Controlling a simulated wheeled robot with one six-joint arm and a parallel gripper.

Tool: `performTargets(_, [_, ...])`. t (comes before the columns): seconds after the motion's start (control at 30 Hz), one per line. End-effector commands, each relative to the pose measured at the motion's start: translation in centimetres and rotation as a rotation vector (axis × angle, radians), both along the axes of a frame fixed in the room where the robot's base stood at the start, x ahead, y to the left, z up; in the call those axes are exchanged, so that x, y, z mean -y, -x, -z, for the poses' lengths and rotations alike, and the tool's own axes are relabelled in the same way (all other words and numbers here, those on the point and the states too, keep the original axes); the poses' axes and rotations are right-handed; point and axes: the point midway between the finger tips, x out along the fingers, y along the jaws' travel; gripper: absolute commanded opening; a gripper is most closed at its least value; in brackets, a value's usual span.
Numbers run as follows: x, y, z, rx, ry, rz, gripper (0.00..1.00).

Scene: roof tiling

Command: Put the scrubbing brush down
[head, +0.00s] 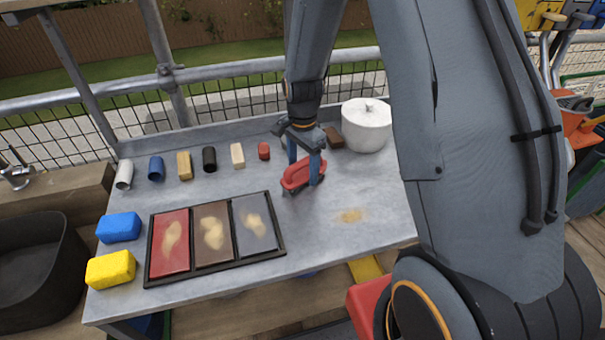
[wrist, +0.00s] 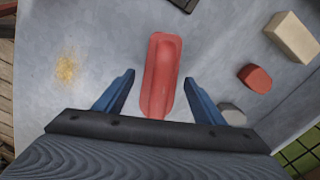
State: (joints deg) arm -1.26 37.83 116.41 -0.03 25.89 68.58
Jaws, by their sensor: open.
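The scrubbing brush is red with a looped handle and stands on the grey worktop in the head view (head: 292,181), right of the tiles tray. It also shows in the wrist view (wrist: 162,72) as a long red shape. My gripper (head: 305,170) is above it with its blue fingers pointing down, one on each side of the brush. In the wrist view my gripper (wrist: 159,77) is open, with visible gaps between both fingers and the brush. The brush's underside is hidden.
A black tray (head: 264,268) holds red, brown and grey stained tiles. Blue (head: 118,227) and yellow (head: 110,269) sponges lie left of it. Several small blocks line the back, with a white lidded pot (head: 366,128) at back right. A yellowish stain (head: 351,216) marks clear worktop.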

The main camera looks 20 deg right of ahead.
Motion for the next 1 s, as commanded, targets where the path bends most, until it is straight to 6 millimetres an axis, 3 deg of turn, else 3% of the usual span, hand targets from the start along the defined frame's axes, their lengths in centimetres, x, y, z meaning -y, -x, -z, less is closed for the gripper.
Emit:
performTargets(0.4, [0.0,-0.2,-7.2,0.004,0.000,0.000,0.63])
performTargets(0.67, [0.0,0.1,-9.4,0.002,0.000,-0.008,0.63])
performTargets(0.83, [0.2,2.6,-10.3,0.019,0.000,-0.184,0.63])
performTargets(1.0, [0.6,8.2,-11.2,0.052,0.013,-0.568,0.63])
